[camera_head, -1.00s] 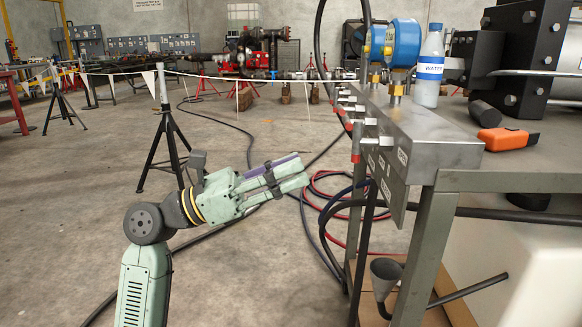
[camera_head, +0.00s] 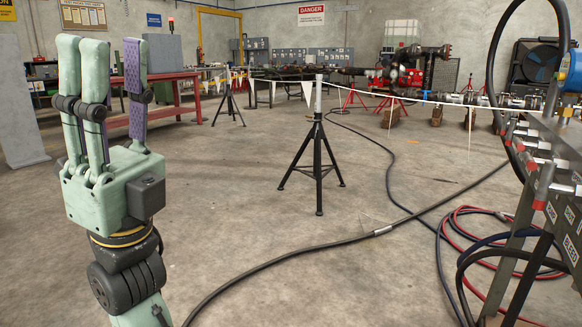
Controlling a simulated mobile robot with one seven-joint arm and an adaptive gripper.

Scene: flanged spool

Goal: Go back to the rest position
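My gripper (camera_head: 112,52) is raised at the left of the head view, with its fingers pointing up. It has pale green fingers, one with a purple textured face. The fingers stand straight, with a gap between the green pair and the purple-faced one, so it looks open. Nothing shows between them. My wrist below it has dark joints and a yellow ring, and the rest of the arm runs out of the bottom of the picture.
A black tripod stand (camera_head: 318,160) holds a white barrier line. Hoses (camera_head: 300,252) cross the floor. A metal bench with a valve manifold (camera_head: 560,165) stands at the right edge. A red table (camera_head: 180,85) is behind my gripper.

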